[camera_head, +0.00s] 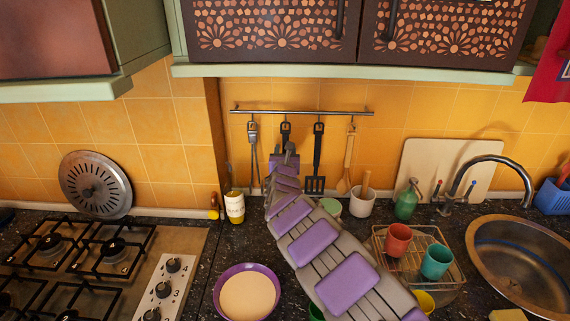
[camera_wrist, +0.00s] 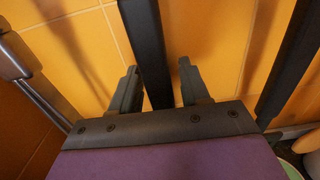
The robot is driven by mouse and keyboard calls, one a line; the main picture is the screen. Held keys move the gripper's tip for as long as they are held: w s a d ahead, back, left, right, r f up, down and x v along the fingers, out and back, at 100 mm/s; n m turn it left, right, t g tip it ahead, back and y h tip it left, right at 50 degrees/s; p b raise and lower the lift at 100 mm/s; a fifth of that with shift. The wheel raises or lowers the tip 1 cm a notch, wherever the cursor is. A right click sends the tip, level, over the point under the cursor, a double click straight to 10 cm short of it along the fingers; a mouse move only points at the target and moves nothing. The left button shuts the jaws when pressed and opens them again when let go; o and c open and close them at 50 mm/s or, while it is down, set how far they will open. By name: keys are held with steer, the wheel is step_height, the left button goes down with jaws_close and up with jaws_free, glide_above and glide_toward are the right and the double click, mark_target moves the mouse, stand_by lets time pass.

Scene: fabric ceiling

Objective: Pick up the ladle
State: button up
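A dark utensil (camera_head: 285,130) hangs second from the left on the wall rail. My arm hides its lower end, so I cannot see a ladle bowl; it is likely the ladle. My gripper (camera_head: 290,149) is up at the wall in front of it. In the wrist view a long black handle (camera_wrist: 150,50) runs between the two fingers of my gripper (camera_wrist: 160,80). The fingers are apart.
A black slotted spatula (camera_head: 317,155) hangs close on the right, a metal utensil (camera_head: 253,150) on the left. The rail (camera_head: 300,112) runs above. Below stand a white crock (camera_head: 361,205), a yellow-and-white container (camera_head: 234,207), a purple-rimmed bowl (camera_head: 247,294) and a dish rack (camera_head: 440,250) with cups.

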jaws_close()
stand_by(0.3)
